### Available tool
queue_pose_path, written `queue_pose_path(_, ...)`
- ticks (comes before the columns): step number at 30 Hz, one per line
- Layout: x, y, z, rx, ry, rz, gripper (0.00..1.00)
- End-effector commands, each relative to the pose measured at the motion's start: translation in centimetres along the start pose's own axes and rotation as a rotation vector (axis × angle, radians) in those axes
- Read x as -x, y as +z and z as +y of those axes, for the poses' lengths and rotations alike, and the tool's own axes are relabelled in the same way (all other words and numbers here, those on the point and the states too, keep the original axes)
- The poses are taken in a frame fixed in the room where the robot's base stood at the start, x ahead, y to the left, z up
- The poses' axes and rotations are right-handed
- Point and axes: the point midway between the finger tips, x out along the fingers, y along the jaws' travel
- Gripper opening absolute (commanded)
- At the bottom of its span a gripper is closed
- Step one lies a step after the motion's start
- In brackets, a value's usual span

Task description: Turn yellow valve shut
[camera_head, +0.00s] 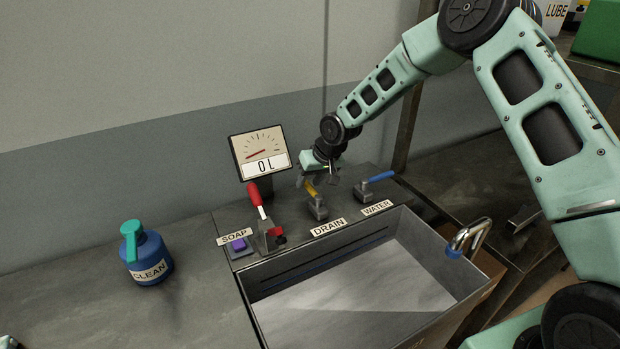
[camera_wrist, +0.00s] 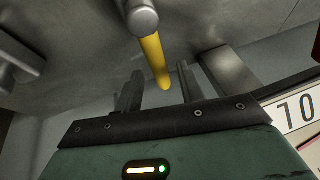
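The yellow valve handle (camera_head: 310,189) sits on a grey valve body (camera_head: 318,208) behind the DRAIN label (camera_head: 328,227). It points back and to the left, towards the gauge side. My gripper (camera_head: 318,178) is just above and behind the handle. In the wrist view, the yellow handle (camera_wrist: 154,58) runs from its round grey hub (camera_wrist: 141,17) towards the gap between my two fingers (camera_wrist: 160,90). The fingers are apart, one on each side of the handle's end. Whether they touch it cannot be told.
A blue WATER valve (camera_head: 379,177) stands close on the right. A red lever (camera_head: 256,200) and a purple SOAP button (camera_head: 239,244) are on the left. The sink (camera_head: 262,312) is in front, with a blue CLEAN bottle (camera_head: 149,258) far left.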

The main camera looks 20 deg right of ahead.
Motion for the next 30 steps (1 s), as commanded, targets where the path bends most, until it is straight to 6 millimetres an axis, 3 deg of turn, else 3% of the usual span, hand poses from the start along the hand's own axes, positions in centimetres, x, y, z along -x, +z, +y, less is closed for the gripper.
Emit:
queue_pose_path(8,-0.14,-0.02,-0.01,0.0,0.0,0.001,0.39)
queue_pose_path(12,-0.13,-0.02,-0.01,0.0,0.0,0.001,0.03)
queue_pose_path(13,-0.12,-0.02,-0.01,0.0,0.0,0.001,0.0)
queue_pose_path(23,-0.18,0.0,0.1,-0.022,0.01,0.007,0.0)
queue_pose_path(30,-0.24,0.1,0.8,-0.128,0.056,0.032,0.0)
